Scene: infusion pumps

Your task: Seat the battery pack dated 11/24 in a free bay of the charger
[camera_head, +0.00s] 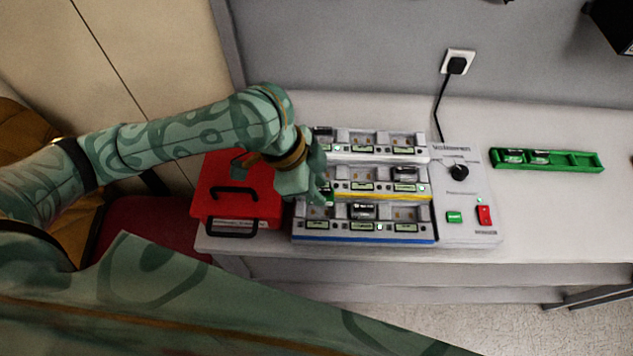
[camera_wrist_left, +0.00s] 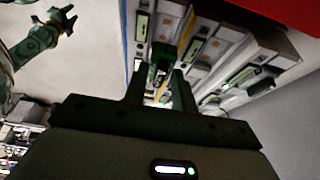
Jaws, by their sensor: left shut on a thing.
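The charger (camera_head: 467,200) is a light grey unit with three stepped rows of bays. Packs sit in the back row at left (camera_head: 322,133), the middle row at right (camera_head: 405,174) and the front row at centre (camera_head: 363,210). My left gripper (camera_head: 320,197) is over the left end of the front and middle rows. In the left wrist view its fingers (camera_wrist_left: 160,88) are shut on a dark pack with green (camera_wrist_left: 158,62), mostly hidden; I cannot tell whether it is seated. No date is legible. My right gripper (camera_wrist_left: 60,22) shows small, its fingers apart.
A green tray (camera_head: 575,162) with two packs lies at the right of the table. A red case (camera_head: 237,180) stands left of the charger. A dial (camera_head: 459,171), a green button and a red switch sit on the charger's right panel. The table between panel and tray is clear.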

